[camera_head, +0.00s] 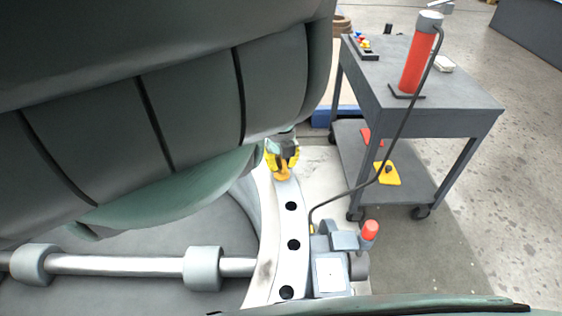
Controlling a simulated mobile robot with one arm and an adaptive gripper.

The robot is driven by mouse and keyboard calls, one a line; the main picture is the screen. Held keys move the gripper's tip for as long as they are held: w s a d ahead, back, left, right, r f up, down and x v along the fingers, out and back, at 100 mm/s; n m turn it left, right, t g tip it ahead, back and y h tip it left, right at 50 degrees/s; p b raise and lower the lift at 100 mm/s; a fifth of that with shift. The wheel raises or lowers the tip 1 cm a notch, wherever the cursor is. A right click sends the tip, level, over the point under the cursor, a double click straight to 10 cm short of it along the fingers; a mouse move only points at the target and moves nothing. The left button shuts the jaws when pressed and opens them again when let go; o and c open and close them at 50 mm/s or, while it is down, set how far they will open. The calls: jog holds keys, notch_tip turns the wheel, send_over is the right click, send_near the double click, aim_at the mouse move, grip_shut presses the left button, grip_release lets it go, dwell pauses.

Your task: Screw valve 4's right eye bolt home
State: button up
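My gripper (282,163), with yellow fingers, is small at the upper end of a pale curved flange (278,262). It points down at the flange. A small orange-yellow piece (284,174) shows at the fingertips, at the flange's surface; it may be the eye bolt, but its ring and thread are not clear. I cannot tell whether the fingers grip it or stand around it. Several dark bolt holes (291,206) run down the flange below the gripper. No valve number is readable.
A large dark grooved shape covers the upper left and hides much there. A metal shaft (130,265) crosses the lower left. A grey box with a red-tipped knob (370,230) stands right of the flange. A grey cart (430,85) carries a red cylinder (418,60) with a hose.

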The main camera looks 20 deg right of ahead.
jog(key=o, duration=0.4)
jog(key=shift+w+r, duration=0.1)
jog(key=shift+r, duration=3.6)
